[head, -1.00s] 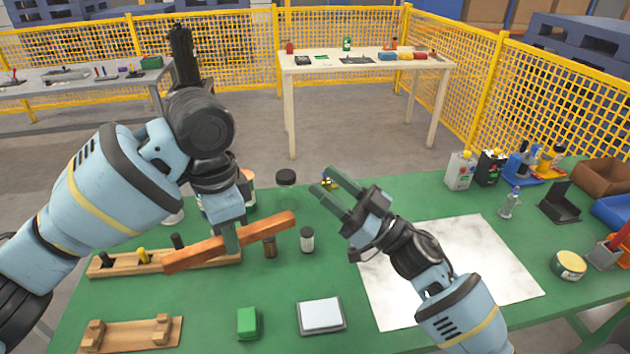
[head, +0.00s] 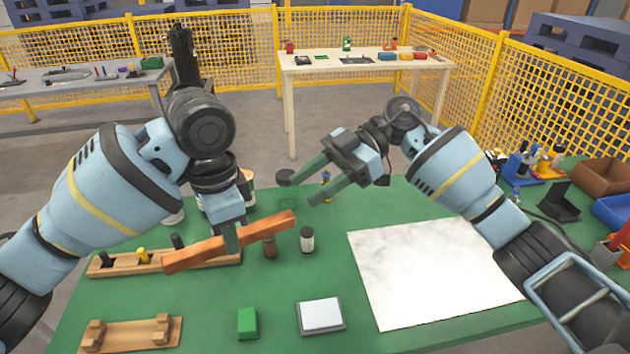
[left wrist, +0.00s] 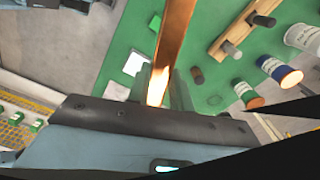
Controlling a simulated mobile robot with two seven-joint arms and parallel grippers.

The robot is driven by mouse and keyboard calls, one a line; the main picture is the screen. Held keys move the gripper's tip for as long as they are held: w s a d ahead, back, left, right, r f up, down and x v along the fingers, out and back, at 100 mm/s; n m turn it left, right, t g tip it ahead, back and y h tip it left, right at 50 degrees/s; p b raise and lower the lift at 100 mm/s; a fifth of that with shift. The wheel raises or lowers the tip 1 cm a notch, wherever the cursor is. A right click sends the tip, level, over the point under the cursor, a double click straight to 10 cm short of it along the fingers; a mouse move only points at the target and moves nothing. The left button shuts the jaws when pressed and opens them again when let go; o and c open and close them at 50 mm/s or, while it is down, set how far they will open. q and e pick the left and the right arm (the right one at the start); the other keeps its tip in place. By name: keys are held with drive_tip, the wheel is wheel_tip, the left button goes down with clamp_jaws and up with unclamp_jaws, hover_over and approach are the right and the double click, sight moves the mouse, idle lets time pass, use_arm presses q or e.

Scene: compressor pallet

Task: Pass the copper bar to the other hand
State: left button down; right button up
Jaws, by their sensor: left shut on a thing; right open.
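The copper bar (head: 190,254) is a long orange-brown bar held tilted above the green table, its right end higher in the head view. My left gripper (head: 231,238) is shut on it, right of its middle. In the left wrist view the bar (left wrist: 174,40) runs up from between the fingers (left wrist: 160,88), with a bright glint near the grip. My right gripper (head: 303,186) is open and empty, its two fingers pointing left. It is apart from the bar, above and to the right of the bar's right end in the head view.
A wooden rack (head: 120,266) with pegs lies behind the bar. Small jars (head: 307,240) stand right of the bar's end. A green block (head: 247,323), a white pad (head: 321,315) and a wooden holder (head: 130,334) lie in front. A white sheet (head: 430,265) covers the right side.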

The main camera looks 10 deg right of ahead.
sight(252, 228)
drive_tip(key=shift+x, duration=5.95)
drive_tip(key=shift+d, duration=0.1)
clamp_jaws()
use_arm(q)
drive_tip(key=c, duration=1.2)
unclamp_jaws()
drive_tip(key=shift+o, duration=0.2)
wheel_tip(252, 228, up, 12)
